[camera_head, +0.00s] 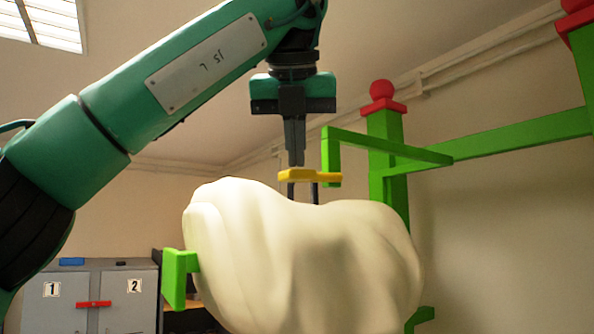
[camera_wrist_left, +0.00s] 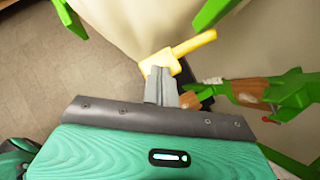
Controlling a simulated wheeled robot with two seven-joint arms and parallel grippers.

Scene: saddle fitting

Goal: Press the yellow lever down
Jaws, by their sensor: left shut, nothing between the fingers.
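The yellow lever (camera_head: 308,175) lies roughly level in the head view, above the top of a large cream, lumpy body (camera_head: 305,255). Two dark upright rods show below the lever. My left gripper (camera_head: 296,162) points straight down with its fingers together and empty. Its tips are at the lever's left part, right above or touching it; I cannot tell which. In the left wrist view the lever (camera_wrist_left: 194,45) has a broad end right at the fingertips (camera_wrist_left: 160,70) and a bar running up and right. My right gripper is not in view.
A green frame (camera_head: 470,148) with red knobs stands at the right, and its arm reaches close beside the lever. A green bracket (camera_head: 177,278) sits at the cream body's left side. A grey cabinet (camera_head: 85,285) marked 1 and 2 stands at lower left.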

